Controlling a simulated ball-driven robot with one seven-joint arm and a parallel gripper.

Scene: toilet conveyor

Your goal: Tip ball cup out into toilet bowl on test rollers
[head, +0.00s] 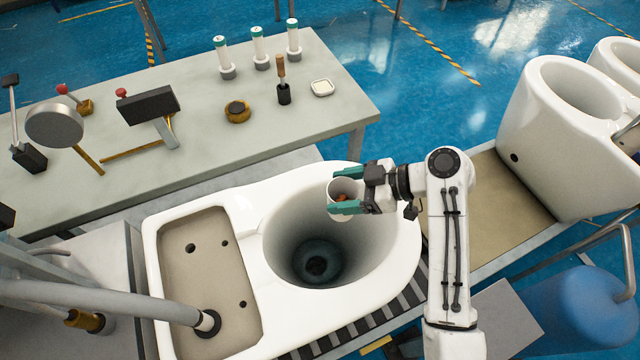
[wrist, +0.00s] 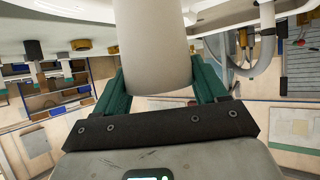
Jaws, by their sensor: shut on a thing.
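A white toilet bowl (head: 395,251) lies on the dark rollers (head: 395,312) of the conveyor, its deep opening facing up. My gripper (head: 345,192) is over the right part of the bowl's opening, its green fingers shut on a white ball cup (head: 337,213). The bottom of the bowl looks dark, with no balls visible there.
A grey bench (head: 330,110) behind holds white tubes (head: 258,45), a mallet-like tool (head: 150,105) and other small tools. More toilets (head: 540,140) stand at the right. A grey pipe (head: 110,298) reaches over the tank end at the left.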

